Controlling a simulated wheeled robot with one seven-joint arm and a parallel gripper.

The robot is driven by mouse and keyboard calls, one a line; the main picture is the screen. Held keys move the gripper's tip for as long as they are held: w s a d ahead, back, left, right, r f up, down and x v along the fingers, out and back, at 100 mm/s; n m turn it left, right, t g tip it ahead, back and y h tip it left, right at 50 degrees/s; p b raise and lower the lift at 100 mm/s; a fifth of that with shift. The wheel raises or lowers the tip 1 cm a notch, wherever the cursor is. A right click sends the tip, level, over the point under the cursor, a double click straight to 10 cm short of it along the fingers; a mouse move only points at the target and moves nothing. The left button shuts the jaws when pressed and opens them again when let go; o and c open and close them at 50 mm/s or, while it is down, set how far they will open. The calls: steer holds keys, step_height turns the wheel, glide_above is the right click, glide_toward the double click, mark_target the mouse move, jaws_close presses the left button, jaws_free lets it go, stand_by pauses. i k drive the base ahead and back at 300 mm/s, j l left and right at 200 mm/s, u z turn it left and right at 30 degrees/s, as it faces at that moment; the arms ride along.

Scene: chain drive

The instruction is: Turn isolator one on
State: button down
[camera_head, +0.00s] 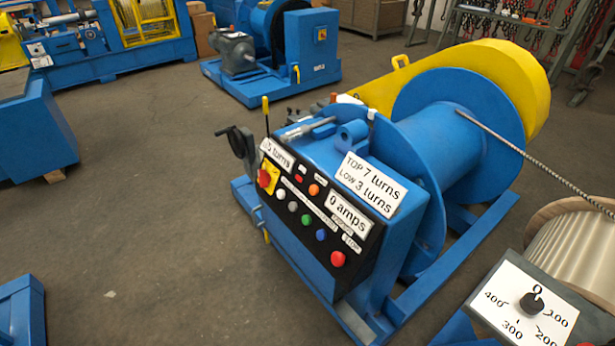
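A blue winch stands in the middle with a black control panel (320,215) on its front. At the panel's left end is a red rotary knob on a yellow plate (266,178), which looks like an isolator switch. I cannot make out a number on it or read its position. A second blue machine (290,50) at the back has a small yellow plate (321,34) that may be another isolator. My gripper is not in view.
A dial plate (524,305) is at bottom right. Floor (130,230) at left is clear.

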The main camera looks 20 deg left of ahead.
mark_target(264, 178)
steer(key=u, duration=0.35)
steer(key=i+j+u, duration=0.1)
steer(key=u, duration=0.25)
steer(key=i+u, duration=0.1)
steer(key=u, duration=0.25)
steer(key=i+u, duration=0.35)
steer(key=i, duration=0.25)
steer(key=i+u, duration=0.4)
steer(key=i, duration=0.25)
steer(key=i+l, duration=0.2)
steer(key=i, duration=0.2)
